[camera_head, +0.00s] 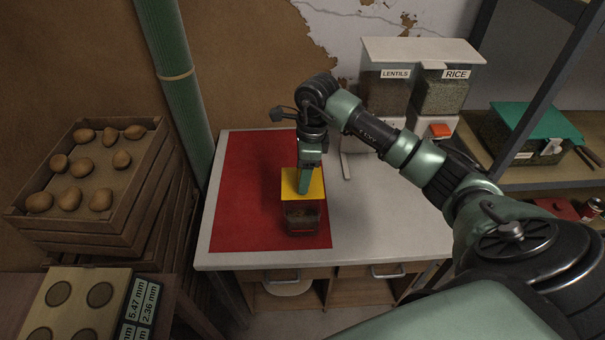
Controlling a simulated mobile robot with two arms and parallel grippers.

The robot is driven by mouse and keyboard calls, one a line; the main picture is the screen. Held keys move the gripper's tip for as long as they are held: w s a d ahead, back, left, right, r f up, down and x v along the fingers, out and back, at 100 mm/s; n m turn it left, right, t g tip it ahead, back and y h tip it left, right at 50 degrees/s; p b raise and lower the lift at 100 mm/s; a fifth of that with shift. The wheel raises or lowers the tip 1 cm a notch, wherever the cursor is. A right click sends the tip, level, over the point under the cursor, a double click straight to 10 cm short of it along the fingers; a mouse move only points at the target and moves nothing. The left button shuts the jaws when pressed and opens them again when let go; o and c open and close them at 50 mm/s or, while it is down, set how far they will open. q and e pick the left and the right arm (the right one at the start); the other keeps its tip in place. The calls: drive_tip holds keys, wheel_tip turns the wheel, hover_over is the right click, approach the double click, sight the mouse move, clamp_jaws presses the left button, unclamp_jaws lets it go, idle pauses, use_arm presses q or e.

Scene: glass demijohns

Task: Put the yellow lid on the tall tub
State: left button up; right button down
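The yellow lid (288,184) is a flat square, level over the top of the clear tub (302,218). The tub has dark contents and stands upright on the red mat (253,205). From this angle I cannot tell whether the lid rests on the rim or hangs just above it. My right gripper (304,190) points down onto the middle of the lid, its green fingers covering part of it. Whether the fingers are shut on a knob is hidden. My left gripper is not in view.
Bins marked LENTILS (386,92) and RICE (441,97) stand at the table's back right. A crate of potatoes (75,222) is at left, near a green pipe (176,60). A green-lidded box (506,135) is on the right shelf. The mat's left side is clear.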

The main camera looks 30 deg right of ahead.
idle(0.3)
drive_tip(key=shift+f+b, duration=0.35)
drive_tip(key=shift+b, duration=0.15)
wheel_tip(320, 180, down, 6)
drive_tip(key=b, duration=0.5)
drive_tip(key=shift+r, duration=0.2)
drive_tip(key=shift+f+b, duration=0.15)
drive_tip(key=shift+b, duration=0.35)
idle(0.9)
drive_tip(key=shift+f+b, duration=0.75)
drive_tip(key=shift+b, duration=0.3)
idle(1.0)
idle(0.3)
unclamp_jaws()
idle(0.3)
drive_tip(key=shift+r, duration=0.1)
